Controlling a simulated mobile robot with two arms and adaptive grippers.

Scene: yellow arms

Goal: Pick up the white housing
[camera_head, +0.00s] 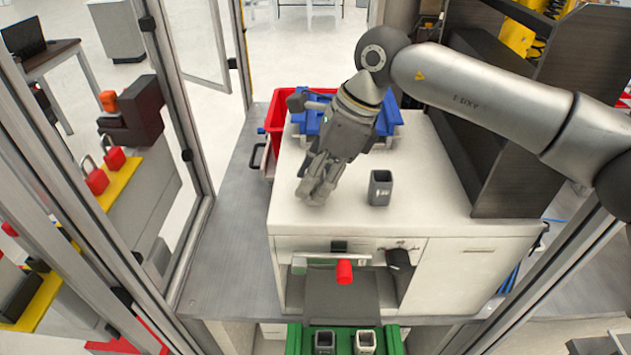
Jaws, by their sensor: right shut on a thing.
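My right gripper (314,190) points down over the left part of the white cabinet top (440,205). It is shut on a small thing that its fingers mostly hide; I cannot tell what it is. A dark grey square housing (380,188) with an open top stands upright on the cabinet, right of the gripper and apart from it. Two more housings are at the green tray (293,340) at the bottom edge: a darker one (324,342) and a paler one (365,342). My left gripper is not in view.
A blue bin (310,122) and a red bin (275,120) are behind my right gripper. A dark shelf unit (500,165) stands at the right of the cabinet top. The front of the cabinet top is clear.

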